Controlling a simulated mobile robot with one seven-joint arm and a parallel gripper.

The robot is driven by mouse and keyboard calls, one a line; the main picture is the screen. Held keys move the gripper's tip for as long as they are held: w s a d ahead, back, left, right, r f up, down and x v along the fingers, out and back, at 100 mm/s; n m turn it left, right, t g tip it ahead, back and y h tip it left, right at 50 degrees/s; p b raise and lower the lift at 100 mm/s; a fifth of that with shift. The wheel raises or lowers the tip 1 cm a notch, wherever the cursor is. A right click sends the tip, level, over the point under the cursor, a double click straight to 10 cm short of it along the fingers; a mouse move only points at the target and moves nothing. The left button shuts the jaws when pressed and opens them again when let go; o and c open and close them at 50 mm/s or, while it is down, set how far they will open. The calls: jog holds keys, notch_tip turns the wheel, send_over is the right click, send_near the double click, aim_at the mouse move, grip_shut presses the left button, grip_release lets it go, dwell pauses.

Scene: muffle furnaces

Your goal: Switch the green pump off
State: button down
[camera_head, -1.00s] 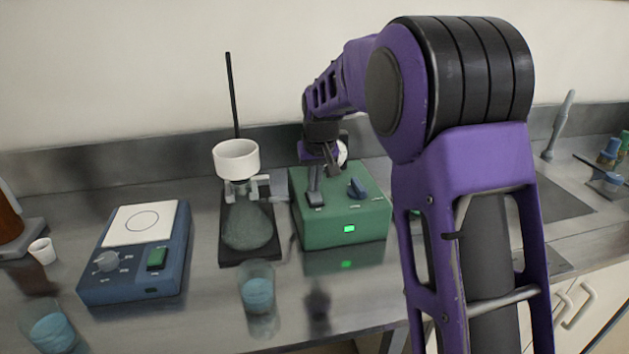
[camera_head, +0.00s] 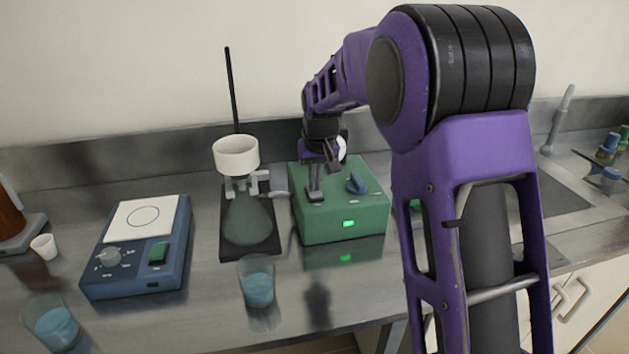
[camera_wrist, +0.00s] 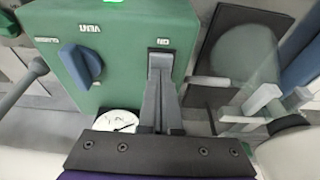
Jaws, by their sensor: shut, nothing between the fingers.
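The green pump (camera_head: 342,213) stands on the steel bench right of the filter stand. Its front light glows green. A blue knob (camera_head: 356,183) sits on its top and also shows in the wrist view (camera_wrist: 80,66). My gripper (camera_head: 315,196) is shut and empty, with its fingertips down at the pump's top left. In the wrist view, the fingertips (camera_wrist: 160,62) cover the switch spot beside a small label (camera_wrist: 162,42). The switch itself is mostly hidden, and I cannot tell which way it is tipped. A round white gauge (camera_wrist: 117,122) is behind the gripper.
A filter stand with a white funnel (camera_head: 236,155) and flask (camera_head: 247,222) stands close left of the pump. A glass beaker of blue liquid (camera_head: 257,289) is in front. A blue hotplate (camera_head: 140,250) is farther left. A sink (camera_head: 545,188) lies right.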

aim_at(316, 194)
jog(key=p+v, duration=0.2)
jog(key=v, duration=0.1)
jog(key=w+p+v, duration=0.1)
jog(key=shift+s+r+p, duration=0.15)
jog(key=shift+r+p, duration=0.2)
jog(key=shift+r, duration=0.1)
jog(key=v, duration=0.9)
jog(key=shift+s, duration=0.4)
jog(key=w+b, duration=0.1)
jog(key=b, duration=0.4)
jog(key=shift+w+r+t+b, duration=0.2)
jog(key=shift+r+t+b, duration=0.05)
jog(key=shift+t+b, duration=0.05)
